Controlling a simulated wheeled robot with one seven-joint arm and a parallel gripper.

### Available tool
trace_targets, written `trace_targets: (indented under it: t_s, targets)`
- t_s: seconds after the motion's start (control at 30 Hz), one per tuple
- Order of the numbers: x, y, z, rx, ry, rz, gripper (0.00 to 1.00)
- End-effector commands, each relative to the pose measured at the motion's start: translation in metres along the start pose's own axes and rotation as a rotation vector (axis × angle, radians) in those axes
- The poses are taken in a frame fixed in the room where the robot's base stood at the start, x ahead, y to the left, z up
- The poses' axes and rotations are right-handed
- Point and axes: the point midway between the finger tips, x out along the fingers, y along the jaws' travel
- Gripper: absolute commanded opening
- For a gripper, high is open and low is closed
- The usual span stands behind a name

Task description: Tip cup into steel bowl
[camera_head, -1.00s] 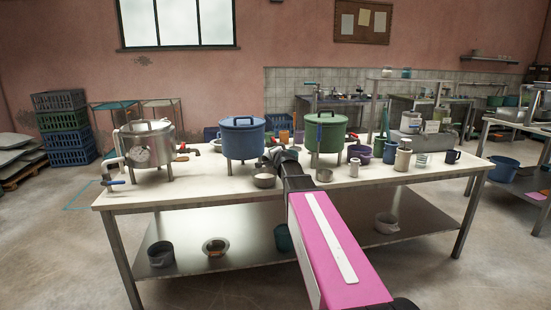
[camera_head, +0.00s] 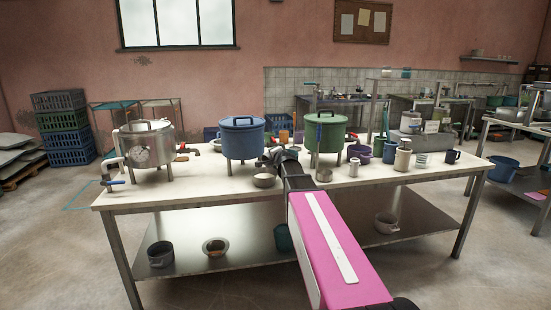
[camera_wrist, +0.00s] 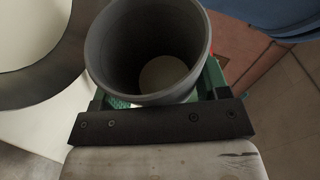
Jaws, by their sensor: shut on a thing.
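In the wrist view a dark grey cup (camera_wrist: 97,62) sits between the green-tipped fingers of my gripper (camera_wrist: 163,94), which is shut on it. I look into its open mouth; a pale round patch shows at its bottom, and I cannot tell whether it is liquid. A grey, round-rimmed vessel, apparently the steel bowl (camera_wrist: 62,72), is cut off at the left, beside the cup, with a whitish inside. In the head view my gripper (camera_head: 277,158) is over the table, and a small steel bowl (camera_head: 264,181) stands just left of it. The held cup cannot be made out there.
A blue pot (camera_head: 241,142) and a green pot (camera_head: 326,137) stand behind my gripper. A steel tank (camera_head: 147,145) is at the table's left. A small steel cup (camera_head: 324,175) and several cups stand to the right. The white table's (camera_head: 185,191) front left is clear.

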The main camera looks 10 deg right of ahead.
Motion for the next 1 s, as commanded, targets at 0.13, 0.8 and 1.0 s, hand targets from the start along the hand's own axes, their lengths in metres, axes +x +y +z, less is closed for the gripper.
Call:
trace_targets:
  t_s: [0.13, 0.8, 1.0]
  targets:
    - [0.006, 0.004, -0.008, 0.155, -0.067, 0.066, 0.37]
    - [0.013, 0.008, -0.019, 0.775, -0.346, 0.329, 0.37]
    - [0.012, 0.008, -0.018, 0.898, -0.401, 0.381, 0.37]
